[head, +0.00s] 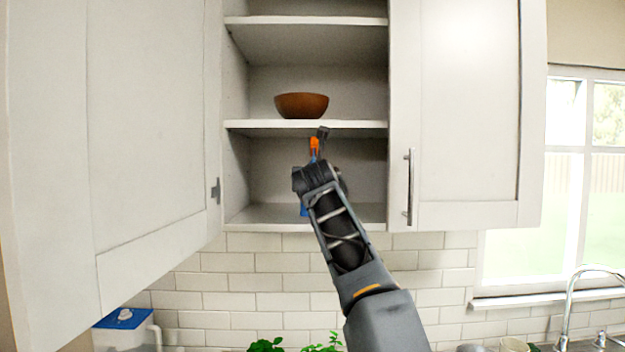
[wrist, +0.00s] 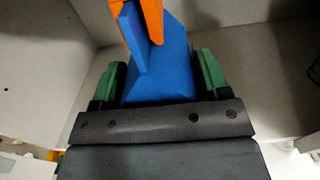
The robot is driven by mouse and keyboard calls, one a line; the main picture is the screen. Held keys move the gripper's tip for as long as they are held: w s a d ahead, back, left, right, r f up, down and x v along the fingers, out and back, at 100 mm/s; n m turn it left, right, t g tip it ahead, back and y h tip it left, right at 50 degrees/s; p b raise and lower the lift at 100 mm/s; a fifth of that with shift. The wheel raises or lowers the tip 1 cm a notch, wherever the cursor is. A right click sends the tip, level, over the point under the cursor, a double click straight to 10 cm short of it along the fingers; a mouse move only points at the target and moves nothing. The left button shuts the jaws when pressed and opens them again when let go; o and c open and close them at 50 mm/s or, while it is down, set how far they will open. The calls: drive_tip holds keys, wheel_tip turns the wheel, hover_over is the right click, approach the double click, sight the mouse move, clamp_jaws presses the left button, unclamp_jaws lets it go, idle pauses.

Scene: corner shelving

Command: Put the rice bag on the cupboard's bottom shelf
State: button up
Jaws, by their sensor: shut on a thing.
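The rice bag is blue with an orange clip at its top. In the wrist view the blue bag (wrist: 160,75) fills the space between the green finger pads of my gripper (wrist: 161,78), which is shut on it. In the head view my arm hides most of the bag; a blue bit (head: 304,211) shows at the bottom shelf's level and the orange clip (head: 314,145) above my gripper. The cupboard's bottom shelf (head: 352,214) lies behind my arm, inside the open compartment. I cannot tell whether the bag touches the shelf.
A brown bowl (head: 301,105) stands on the middle shelf (head: 250,125), just above my gripper. The left cupboard door (head: 150,120) is swung open; the right door (head: 468,110) is shut. The bottom shelf shows free room on both sides of my arm.

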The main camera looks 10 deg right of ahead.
drive_tip(key=w, duration=0.1)
drive_tip(key=w+p, duration=0.2)
drive_tip(key=shift+w+d+r, duration=0.1)
drive_tip(key=shift+d+r, duration=0.15)
drive_tip(key=shift+d, duration=0.1)
drive_tip(key=shift+f, duration=0.9)
drive_tip(key=o, duration=1.5)
drive_tip(key=shift+f+b, duration=0.2)
drive_tip(key=shift+b, duration=0.1)
drive_tip(key=shift+r, duration=0.1)
